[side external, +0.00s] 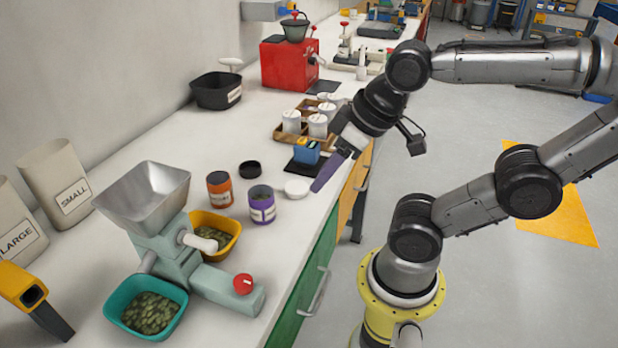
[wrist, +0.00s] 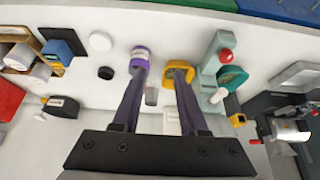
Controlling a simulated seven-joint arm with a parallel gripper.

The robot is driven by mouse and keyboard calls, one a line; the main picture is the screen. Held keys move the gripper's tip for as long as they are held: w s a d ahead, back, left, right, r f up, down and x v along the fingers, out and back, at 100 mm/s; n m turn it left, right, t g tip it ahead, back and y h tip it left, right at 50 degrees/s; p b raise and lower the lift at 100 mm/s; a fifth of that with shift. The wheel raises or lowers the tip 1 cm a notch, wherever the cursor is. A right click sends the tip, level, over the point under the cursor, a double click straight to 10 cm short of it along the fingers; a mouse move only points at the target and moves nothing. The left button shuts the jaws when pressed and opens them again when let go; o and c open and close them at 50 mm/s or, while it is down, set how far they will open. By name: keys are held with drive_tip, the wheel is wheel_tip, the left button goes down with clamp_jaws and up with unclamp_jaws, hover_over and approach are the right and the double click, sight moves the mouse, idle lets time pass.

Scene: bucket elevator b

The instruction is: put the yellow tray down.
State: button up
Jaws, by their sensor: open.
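The yellow tray (side external: 228,243) stands on the white bench beside the grey-green mill (side external: 175,245), under its white side handle. Some green contents show in it. In the wrist view the yellow tray (wrist: 178,65) is partly hidden behind the tip of one finger. My gripper (side external: 328,172) has long purple fingers. It is empty and apart from the tray, to the tray's upper right in the side view, by the bench's front edge. In the wrist view my gripper (wrist: 160,75) has its two fingers spread apart with nothing held between them.
A teal tray (side external: 146,310) with green contents stands left of the mill. A purple jar (side external: 261,205), an orange jar (side external: 220,190) and a white lid (side external: 297,189) stand near the yellow tray. A blue-topped item (side external: 307,152) and a wooden caddy (side external: 293,137) are close to my gripper.

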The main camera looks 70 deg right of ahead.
sight(231, 222)
idle(0.4)
drive_tip(key=w+a+r+m+t+y, duration=0.1)
drive_tip(key=w+a+r+t, duration=0.15)
drive_tip(key=w, duration=0.35)
drive_tip(key=w+a+r+t+y, duration=0.2)
drive_tip(key=w+a+t, duration=0.15)
drive_tip(key=w, duration=0.25)
wheel_tip(231, 222, down, 12)
drive_tip(key=s+d+m+g+h, duration=0.2)
drive_tip(key=m+h, duration=0.2)
drive_tip(key=shift+s+f+x, duration=0.1)
drive_tip(key=shift+x, duration=3.25)
drive_tip(key=shift+s+f+x, duration=0.1)
drive_tip(key=shift+x, duration=3.3)
drive_tip(key=shift+d, duration=0.15)
